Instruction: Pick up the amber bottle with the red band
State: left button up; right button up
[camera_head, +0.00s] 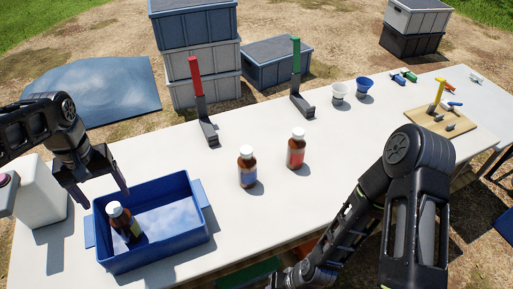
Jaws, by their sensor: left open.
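The amber bottle with the red band (296,153) stands upright on the white table, right of the middle of the head view, with a white cap. A similar amber bottle with a blue band (247,170) stands just to its left and nearer. A third amber bottle (124,222) with a white cap and a yellow-green band is in the blue tray (191,237). My left gripper (104,194) is open and empty above the tray's left side, far left of the red-banded bottle.
Red-handled (196,90) and green-handled (296,73) upright tools stand at the table's back edge. Two small cups (339,92) and a wooden board (440,121) lie to the right. A white container (41,193) stands at left. The table's middle is clear around the bottles.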

aim_at(296, 149)
jog(key=i+l+z, duration=0.1)
jog(key=l+z, duration=0.3)
jog(key=i+l+z, duration=0.1)
jog(key=z, duration=0.3)
jog(key=i+l+z, duration=0.15)
jog(key=l+z, duration=0.25)
